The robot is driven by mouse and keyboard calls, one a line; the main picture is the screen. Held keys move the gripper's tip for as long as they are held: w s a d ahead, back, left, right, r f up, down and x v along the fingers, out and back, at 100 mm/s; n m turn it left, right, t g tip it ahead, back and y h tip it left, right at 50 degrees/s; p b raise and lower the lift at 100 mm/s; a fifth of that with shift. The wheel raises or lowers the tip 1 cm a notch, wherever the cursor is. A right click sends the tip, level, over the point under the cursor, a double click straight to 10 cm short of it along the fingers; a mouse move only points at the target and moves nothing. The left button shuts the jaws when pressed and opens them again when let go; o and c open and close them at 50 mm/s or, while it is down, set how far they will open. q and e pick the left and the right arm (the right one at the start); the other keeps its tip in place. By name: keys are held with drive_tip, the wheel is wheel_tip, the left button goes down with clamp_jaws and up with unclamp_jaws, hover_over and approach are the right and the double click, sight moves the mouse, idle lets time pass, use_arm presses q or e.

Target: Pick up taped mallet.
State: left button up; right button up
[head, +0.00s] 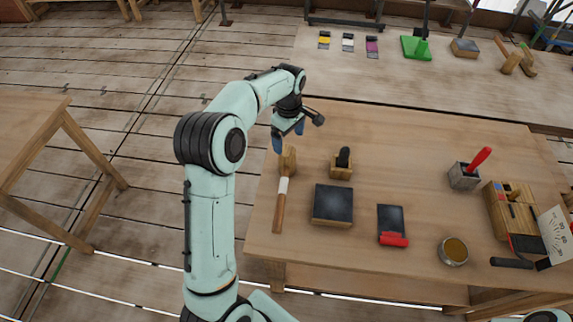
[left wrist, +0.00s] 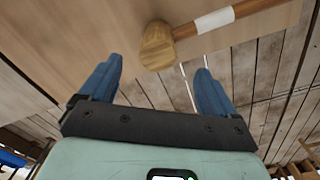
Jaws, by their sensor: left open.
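The taped mallet (head: 281,195) lies on the wooden table near its left edge. Its wooden head (head: 288,158) points to the back and white tape wraps the handle just in front of the head. My left gripper (head: 288,137) is open and empty above the table, just behind the mallet's head in the head view. In the left wrist view, the mallet's head (left wrist: 156,45) shows beyond the two blue fingertips (left wrist: 158,72), about between them and apart from them. The taped handle runs off to the upper right there. My right gripper is not in view.
Right of the mallet stand a small wooden block with a black knob (head: 342,163) and a dark square plate (head: 333,204). Further right are a red-ended dark pad (head: 392,225), a round tin (head: 453,251) and a grey box with a red handle (head: 465,176). The table's back middle is clear.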

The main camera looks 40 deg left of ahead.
sight(288, 151)
use_arm(q)
wheel_tip(288, 151, down, 9)
drive_tip(key=shift+w+a+r, duration=0.1)
drive_tip(key=shift+w+a, duration=0.05)
drive_tip(key=c, duration=1.2)
